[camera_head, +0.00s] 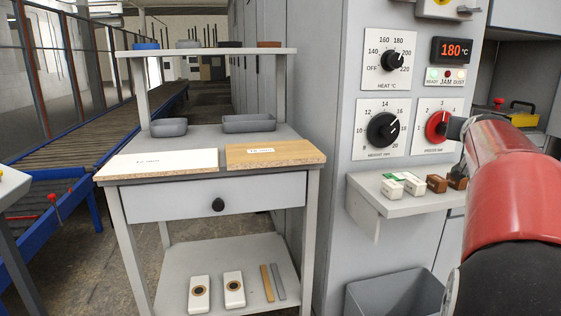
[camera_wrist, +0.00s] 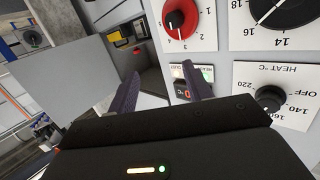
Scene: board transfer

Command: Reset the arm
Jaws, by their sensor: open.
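My gripper (camera_wrist: 160,82) shows in the wrist view with its two dark fingers apart and nothing held between them. It faces the grey machine's control panel (camera_wrist: 215,85), which appears turned over in that view. The red dial (camera_wrist: 180,18) lies beyond the fingertips, apart from them as far as I can tell. In the head view my red arm reaches in from the right edge, and its far end comes close to the red dial (camera_head: 437,126). My fingers cannot be made out there.
The panel also has a heat dial (camera_head: 392,61), a height dial (camera_head: 383,130) and a display reading 180 (camera_head: 452,50). A small shelf (camera_head: 405,205) below holds white and brown blocks. A workbench (camera_head: 190,188) with two boards stands left; a grey bin (camera_head: 392,294) sits low.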

